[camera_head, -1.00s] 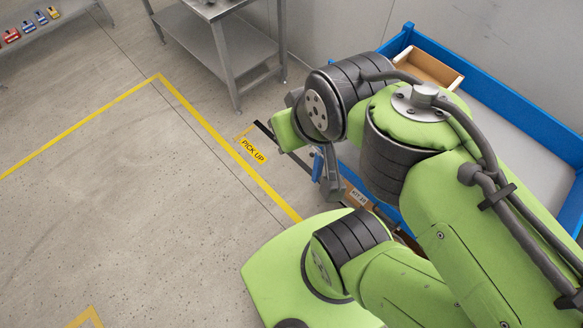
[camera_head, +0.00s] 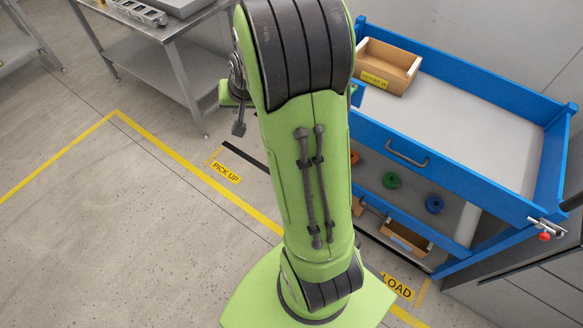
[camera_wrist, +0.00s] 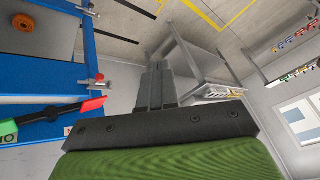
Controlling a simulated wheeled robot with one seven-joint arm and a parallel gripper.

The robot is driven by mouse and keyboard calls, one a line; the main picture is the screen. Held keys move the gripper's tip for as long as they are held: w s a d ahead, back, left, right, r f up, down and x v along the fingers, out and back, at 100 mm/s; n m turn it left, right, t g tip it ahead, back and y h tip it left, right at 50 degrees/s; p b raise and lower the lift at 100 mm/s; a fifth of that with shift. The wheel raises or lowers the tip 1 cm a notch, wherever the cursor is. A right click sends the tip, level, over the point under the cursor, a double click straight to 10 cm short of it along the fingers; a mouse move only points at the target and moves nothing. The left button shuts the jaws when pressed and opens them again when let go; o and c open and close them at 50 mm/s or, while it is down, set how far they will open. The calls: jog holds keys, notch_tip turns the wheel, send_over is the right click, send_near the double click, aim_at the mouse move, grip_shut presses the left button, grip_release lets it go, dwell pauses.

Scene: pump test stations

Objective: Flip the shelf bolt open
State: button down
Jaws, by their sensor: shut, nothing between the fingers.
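A silver bolt with a red knob (camera_head: 545,236) sits at the near right corner of the blue shelf cart (camera_head: 440,155). In the wrist view, a red-knobbed bolt (camera_wrist: 99,78) shows on the cart's blue frame at left, with another metal fitting (camera_wrist: 88,10) above it. My gripper (camera_wrist: 157,68) is shut and empty, its fingers together, apart from the bolts and to their right in that picture. In the head view my arm stands in front of the cart's left side, and a small dark part of my gripper (camera_head: 239,128) shows left of the arm, far from the bolt.
A black lever with a red tip and green end (camera_wrist: 60,112) lies across the wrist view's left side. A wooden bin (camera_head: 388,66) stands on the cart top, with coloured rings (camera_head: 391,180) below. A steel table (camera_head: 165,35) stands at upper left. The floor at left is clear.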

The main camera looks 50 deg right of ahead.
jog(key=d+f+m+b, duration=0.2)
jog(key=d+f, duration=0.3)
jog(key=f, duration=0.3)
jog(key=d+f+m+h+b, duration=0.1)
jog(key=d+f, duration=0.3)
jog(key=f, duration=0.4)
jog(key=d+f+m+b, duration=0.2)
jog(key=d+f, duration=0.3)
jog(key=f, duration=0.3)
jog(key=s+d+f+m+b, duration=0.1)
jog(key=s+d+f, duration=0.2)
jog(key=f, duration=0.6)
jog(key=s+d+f+m+h+b, duration=0.1)
jog(key=s+d+f+m+b, duration=0.1)
jog(key=f, duration=0.7)
jog(key=shift+s+d+g+b, duration=0.3)
jog(key=shift+s+d, duration=0.3)
jog(key=shift+f, duration=0.15)
